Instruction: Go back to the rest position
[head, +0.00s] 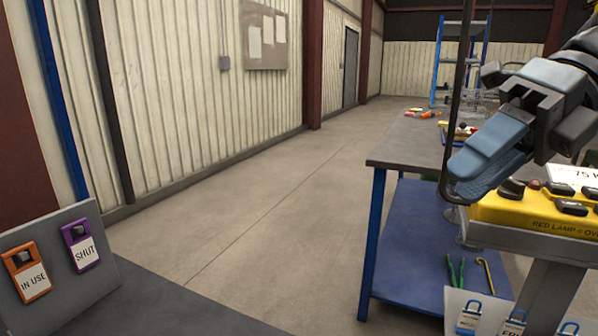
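My gripper (462,183) is at the right of the head view, raised in front of the workbench (405,148) and to the left of the yellow box (505,209). Its blue fingers point down and to the left. They lie close together, and I see nothing held between them. The rest of my arm runs off the right edge of the view.
A grey board at the lower left holds an orange "IN USE" tag (27,273) and a purple "SHUT" tag (81,247). Blue padlocks (468,317) hang at the lower right. Blue shelving (460,62) stands at the back. The concrete floor (270,210) between is clear.

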